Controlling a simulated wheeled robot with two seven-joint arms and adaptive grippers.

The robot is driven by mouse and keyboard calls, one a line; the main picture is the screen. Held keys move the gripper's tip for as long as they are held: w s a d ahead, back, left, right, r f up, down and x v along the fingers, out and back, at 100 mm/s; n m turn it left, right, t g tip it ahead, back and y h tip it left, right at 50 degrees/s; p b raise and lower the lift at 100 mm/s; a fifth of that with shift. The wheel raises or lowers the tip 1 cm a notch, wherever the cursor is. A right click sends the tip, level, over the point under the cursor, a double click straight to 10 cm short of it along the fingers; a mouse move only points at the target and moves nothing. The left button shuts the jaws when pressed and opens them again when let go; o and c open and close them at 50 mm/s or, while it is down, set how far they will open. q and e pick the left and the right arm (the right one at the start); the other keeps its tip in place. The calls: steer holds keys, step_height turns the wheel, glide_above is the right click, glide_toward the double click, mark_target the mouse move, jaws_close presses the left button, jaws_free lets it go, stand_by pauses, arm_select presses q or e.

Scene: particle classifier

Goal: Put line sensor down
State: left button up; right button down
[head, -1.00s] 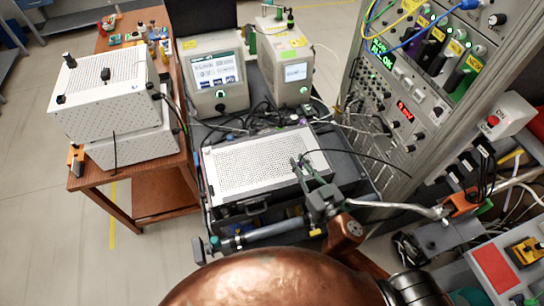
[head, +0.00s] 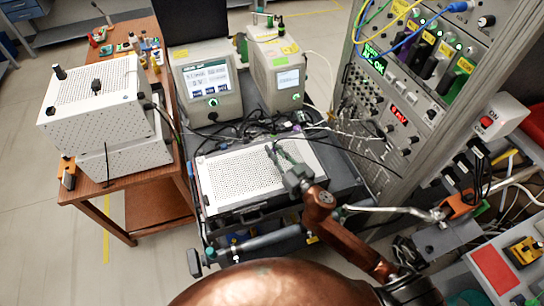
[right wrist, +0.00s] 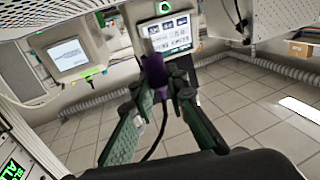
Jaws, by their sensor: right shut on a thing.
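My right gripper (head: 276,156) reaches over the white perforated box (head: 222,180) in the head view. In the right wrist view its green fingers (right wrist: 157,98) are shut on a small dark purple piece, which I take for the line sensor (right wrist: 154,72). The piece stands up between the fingertips, and a black cable (right wrist: 152,142) hangs below it. The held piece is too small to make out in the head view. I cannot tell how far the gripper is above the box. My left gripper is not in view.
Two display units (head: 210,82) and (head: 275,70) stand behind the box, with tangled cables (head: 270,124) in between. An instrument rack (head: 385,110) rises at the right. Stacked white perforated boxes (head: 95,95) sit on a brown table (head: 125,205) at the left.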

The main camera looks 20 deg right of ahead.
steer(key=shift+w+f, duration=0.45)
steer(key=shift+f, duration=0.15)
step_height(320, 180, down, 2)
steer(key=shift+w+f+b, duration=0.1)
steer(key=shift+f+b, duration=0.15)
steer(key=shift+b, duration=0.35)
steer(key=shift+f, duration=0.35)
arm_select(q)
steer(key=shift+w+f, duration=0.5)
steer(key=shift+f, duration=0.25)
arm_select(e)
steer(key=shift+a, duration=0.1)
steer(key=shift+f+b, duration=0.3)
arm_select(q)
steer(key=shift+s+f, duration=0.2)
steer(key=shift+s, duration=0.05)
arm_select(e)
steer(key=c, duration=1.9)
jaws_free()
steer(key=shift+r, duration=0.15)
